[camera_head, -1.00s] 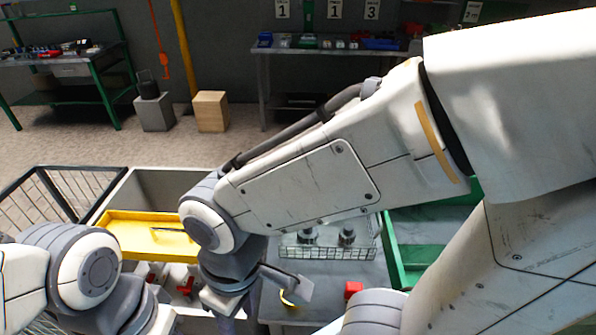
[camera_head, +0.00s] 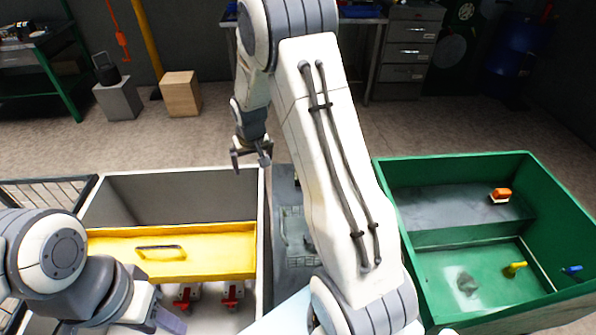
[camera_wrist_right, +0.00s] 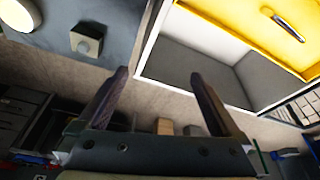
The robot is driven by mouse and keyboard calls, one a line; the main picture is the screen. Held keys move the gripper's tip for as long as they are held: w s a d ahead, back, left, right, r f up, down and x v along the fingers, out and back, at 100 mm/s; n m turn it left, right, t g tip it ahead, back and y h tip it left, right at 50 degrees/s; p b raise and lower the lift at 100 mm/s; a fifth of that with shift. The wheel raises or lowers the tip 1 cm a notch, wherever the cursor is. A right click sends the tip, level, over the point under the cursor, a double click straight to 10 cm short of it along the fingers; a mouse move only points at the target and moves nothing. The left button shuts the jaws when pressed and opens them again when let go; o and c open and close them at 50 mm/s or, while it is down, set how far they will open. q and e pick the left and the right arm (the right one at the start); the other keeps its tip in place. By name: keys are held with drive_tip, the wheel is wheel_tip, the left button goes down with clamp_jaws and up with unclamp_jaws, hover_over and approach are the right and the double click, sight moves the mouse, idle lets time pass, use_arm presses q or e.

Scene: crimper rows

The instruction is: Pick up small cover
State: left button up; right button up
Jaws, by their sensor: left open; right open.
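A yellow cover (camera_head: 210,248) with a metal handle (camera_head: 160,252) lies across the middle of a pale grey box at the left. It is the only cover I can make out, and its handle also shows in the right wrist view (camera_wrist_right: 289,27). My right gripper (camera_head: 252,160) is raised above the back right corner of the box, open and empty. In the right wrist view its two fingers (camera_wrist_right: 160,85) are spread with nothing between them. My left gripper (camera_head: 165,318) is low at the front left of the box, and its fingertips are partly hidden.
The pale box (camera_head: 170,172) has an empty back part and red parts (camera_head: 231,293) at its front. A green bin (camera_head: 455,160) at the right holds an orange block (camera_head: 500,195) and a yellow piece (camera_head: 514,269). My right arm hides much of the middle strip.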

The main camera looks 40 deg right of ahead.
drive_tip(key=d+f+m, duration=0.1)
drive_tip(key=d+f, duration=0.3)
drive_tip(key=d, duration=0.2)
drive_tip(key=w+d+f+m+h+p, duration=0.1)
drive_tip(key=d+f, duration=0.4)
drive_tip(key=d, duration=0.2)
drive_tip(key=d+f+m, duration=0.1)
drive_tip(key=d+f, duration=0.4)
drive_tip(key=d, duration=0.2)
drive_tip(key=shift+w+f+m+t+h, duration=0.2)
drive_tip(key=shift+w+m+t+h, duration=0.1)
drive_tip(key=shift+w+m, duration=0.1)
drive_tip(key=shift+w+f+p, duration=0.2)
drive_tip(key=shift+f+p, duration=0.45)
drive_tip(key=shift+p, duration=0.05)
drive_tip(key=p+x, duration=0.1)
drive_tip(key=x, duration=0.2)
drive_tip(key=shift+d+f, duration=0.1)
drive_tip(key=shift+w+d+f, duration=0.1)
drive_tip(key=shift+w+f, duration=0.05)
drive_tip(key=shift+f, duration=0.35)
drive_tip(key=shift+r, duration=0.1)
drive_tip(key=c, duration=1.5)
